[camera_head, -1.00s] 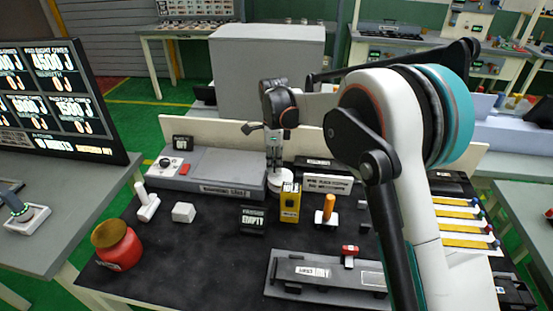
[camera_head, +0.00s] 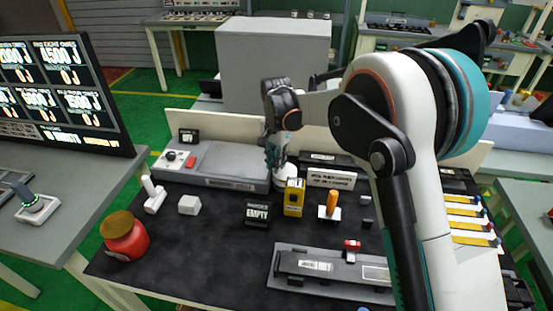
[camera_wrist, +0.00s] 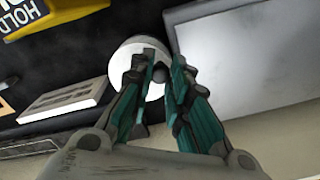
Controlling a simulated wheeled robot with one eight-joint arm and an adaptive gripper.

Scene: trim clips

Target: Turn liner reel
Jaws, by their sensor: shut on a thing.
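The liner reel appears to be the white round disc (camera_wrist: 130,48) with a small dark knob (camera_wrist: 160,73) on it, seen in the wrist view. My gripper (camera_wrist: 158,70) has its teal-and-black fingers on either side of the knob and is shut on it, over the disc. In the head view my gripper (camera_head: 272,158) points down at the back of the black bench, just right of the grey box.
A grey box (camera_head: 225,165) stands close to the left of my gripper. A yellow device (camera_head: 294,198), a white label block (camera_head: 331,178) and an orange peg (camera_head: 333,203) stand in front and right. A red jar (camera_head: 125,238) is at the front left.

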